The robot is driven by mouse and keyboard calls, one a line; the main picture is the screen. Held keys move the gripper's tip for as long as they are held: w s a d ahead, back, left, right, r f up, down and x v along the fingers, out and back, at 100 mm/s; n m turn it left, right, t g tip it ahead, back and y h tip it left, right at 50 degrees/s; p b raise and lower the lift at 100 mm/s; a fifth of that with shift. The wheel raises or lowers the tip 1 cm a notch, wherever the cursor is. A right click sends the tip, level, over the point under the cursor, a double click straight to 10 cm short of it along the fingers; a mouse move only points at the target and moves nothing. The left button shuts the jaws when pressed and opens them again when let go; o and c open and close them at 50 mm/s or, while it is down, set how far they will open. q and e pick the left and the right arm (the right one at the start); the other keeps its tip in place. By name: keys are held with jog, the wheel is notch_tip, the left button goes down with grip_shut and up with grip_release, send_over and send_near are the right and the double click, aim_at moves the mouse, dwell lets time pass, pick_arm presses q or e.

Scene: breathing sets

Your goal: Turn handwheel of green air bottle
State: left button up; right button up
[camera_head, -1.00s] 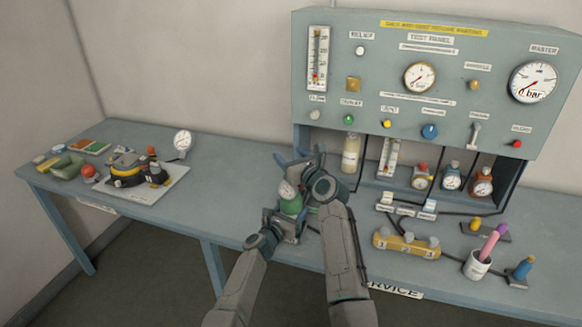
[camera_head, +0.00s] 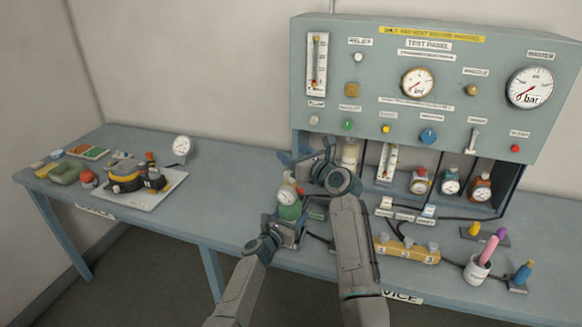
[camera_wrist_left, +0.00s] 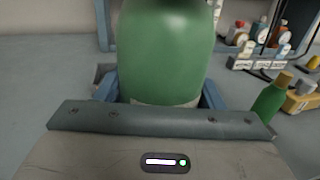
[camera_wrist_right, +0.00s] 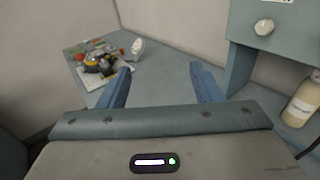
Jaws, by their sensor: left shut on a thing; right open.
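The green air bottle (camera_head: 290,212) stands near the table's front edge with a small round gauge (camera_head: 286,196) at its top. My left gripper (camera_wrist_left: 158,92) is shut on the bottle's lower body, one blue finger on each side. The bottle fills the middle of the left wrist view, its top cut off by the frame. My right gripper (camera_head: 307,157) is open just above and behind the bottle's top in the head view. In the right wrist view its fingers (camera_wrist_right: 160,85) are apart with nothing between them. I cannot make out the handwheel clearly.
The test panel (camera_head: 440,75) rises behind, with a cream bottle (camera_head: 350,152) beneath it, close to my right gripper. A yellow numbered block (camera_head: 407,249) and a white cup (camera_head: 477,270) stand right. A mask on a white board (camera_head: 150,195) lies left. The table between is clear.

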jog(key=s+d+f+n+g+y, duration=0.5)
jog(key=s+d+f+y, duration=0.15)
jog(key=d, duration=0.25)
jog(key=shift+h, duration=0.45)
jog(key=x, duration=0.8)
jog(key=f+x, duration=0.1)
jog(key=x, duration=0.3)
jog(key=shift+w+d, duration=0.15)
jog(key=shift+w, duration=0.1)
jog(key=c, duration=1)
jog(key=shift+m, duration=0.3)
jog(key=shift+s+f+m+t+h, duration=0.1)
jog(key=shift+m+t+h, duration=2.6)
jog(key=shift+t+h, duration=0.55)
jog(key=shift+h, duration=0.25)
